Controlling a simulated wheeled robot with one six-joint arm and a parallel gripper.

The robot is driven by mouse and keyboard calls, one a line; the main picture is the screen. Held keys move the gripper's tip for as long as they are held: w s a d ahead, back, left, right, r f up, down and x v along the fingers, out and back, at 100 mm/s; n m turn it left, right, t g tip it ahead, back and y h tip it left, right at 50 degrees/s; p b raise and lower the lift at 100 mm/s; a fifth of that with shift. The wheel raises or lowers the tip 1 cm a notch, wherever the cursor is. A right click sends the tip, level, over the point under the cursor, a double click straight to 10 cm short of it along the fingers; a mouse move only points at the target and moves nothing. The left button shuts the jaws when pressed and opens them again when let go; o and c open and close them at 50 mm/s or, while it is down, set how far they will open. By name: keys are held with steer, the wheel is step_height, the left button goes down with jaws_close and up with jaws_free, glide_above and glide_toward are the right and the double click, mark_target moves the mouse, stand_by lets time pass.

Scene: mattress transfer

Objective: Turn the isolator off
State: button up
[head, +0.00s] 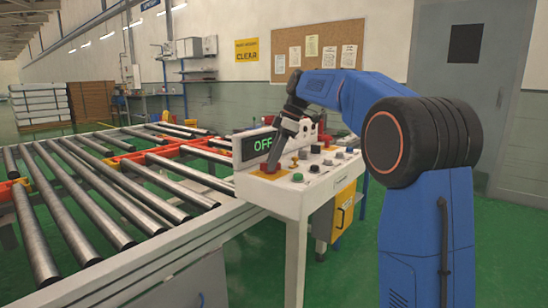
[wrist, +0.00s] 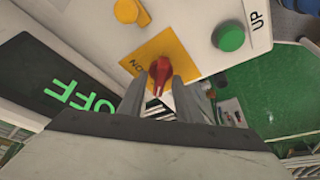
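The isolator is a red rotary knob (wrist: 160,72) on a yellow plate (wrist: 176,50) marked ON. The plate also shows at the near left corner of the control panel in the head view (head: 262,175). My gripper (wrist: 159,84) points down at the knob with one finger on each side of it. The fingers stand apart with narrow gaps beside the red handle, and no firm contact is visible. In the head view my gripper (head: 273,168) hides most of the knob. A dark display (head: 252,146) behind it reads OFF in green; it also shows in the wrist view (wrist: 55,90).
A green button (wrist: 231,37) marked UP and a yellow knob (wrist: 127,11) sit close to the isolator. Several other buttons and knobs share the panel (head: 312,180). A roller conveyor (head: 90,205) fills the left side. Green floor lies right of the panel.

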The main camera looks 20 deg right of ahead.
steer(key=v, duration=1.7)
steer(key=shift+r, duration=0.2)
steer(key=shift+d, duration=0.1)
steer(key=s+a+f+m+t+h, duration=0.1)
steer(key=s+f+m, duration=0.45)
steer(key=s, duration=0.45)
steer(key=s+a+f+m+t+h, duration=0.1)
steer(key=s+f+m, duration=0.4)
steer(key=s, duration=0.6)
steer(key=s+f+m+t+h, duration=0.1)
steer(key=s+f+m, duration=0.2)
steer(key=s+f, duration=0.8)
steer(key=s+d+f+m+t+h, duration=0.1)
steer(key=s+f+m, duration=0.2)
steer(key=s+f, duration=0.8)
step_height(320, 180, down, 5)
steer(key=shift+d+f, duration=0.1)
steer(key=shift+d, duration=0.2)
